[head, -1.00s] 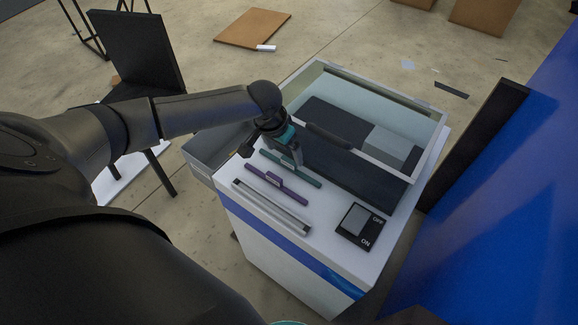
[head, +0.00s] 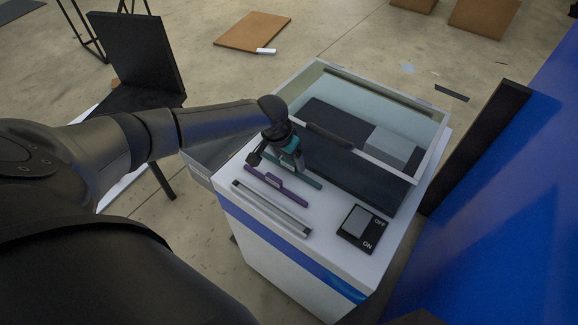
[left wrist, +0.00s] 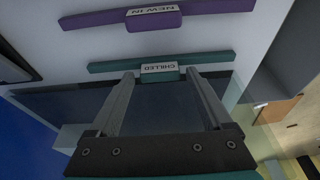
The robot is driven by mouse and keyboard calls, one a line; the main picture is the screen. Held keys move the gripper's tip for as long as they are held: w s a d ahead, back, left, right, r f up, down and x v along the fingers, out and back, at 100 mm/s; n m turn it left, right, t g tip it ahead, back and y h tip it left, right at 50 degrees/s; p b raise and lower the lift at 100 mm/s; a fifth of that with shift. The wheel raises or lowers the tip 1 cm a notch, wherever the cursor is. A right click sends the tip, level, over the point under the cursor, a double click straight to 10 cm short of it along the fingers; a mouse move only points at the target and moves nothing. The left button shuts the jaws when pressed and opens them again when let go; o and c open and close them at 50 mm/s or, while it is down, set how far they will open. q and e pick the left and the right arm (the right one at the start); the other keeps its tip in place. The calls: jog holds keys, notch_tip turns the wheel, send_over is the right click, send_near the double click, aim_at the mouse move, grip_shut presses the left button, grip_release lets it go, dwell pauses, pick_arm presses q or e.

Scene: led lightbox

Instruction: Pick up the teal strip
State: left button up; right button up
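The teal strip (head: 309,179) lies on the white top of the lightbox, partly hidden behind my left gripper in the head view. In the left wrist view the teal strip (left wrist: 205,58) shows whole, with a raised middle block and a label reading "CHILLED". My left gripper (head: 296,170) is over the strip's middle. In the left wrist view its two fingers (left wrist: 160,82) are spread apart and point at the strip's labelled block, with nothing held between them. I cannot tell whether the fingertips touch the strip. My right gripper is not in view.
A purple strip (head: 278,186), labelled "NEW IN" in the wrist view, lies beside the teal one. Beyond it is a grey rail (head: 270,208). An ON/OFF switch (head: 362,228) sits at the right. A glass-lidded box (head: 425,130) stands behind. A blue wall (head: 510,210) is at the right.

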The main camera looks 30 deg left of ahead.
pick_arm(q)
jog(key=c, duration=1.2)
jog(key=shift+o, duration=0.2)
jog(key=shift+s+r, duration=0.15)
jog(key=shift+r, duration=0.2)
notch_tip(320, 180, up, 7)
jog(key=p, duration=0.2)
jog(key=s+a+p, duration=0.1)
jog(key=s, duration=1.8)
jog(key=shift+s+a+f+p, duration=0.3)
jog(key=shift+f, duration=0.05)
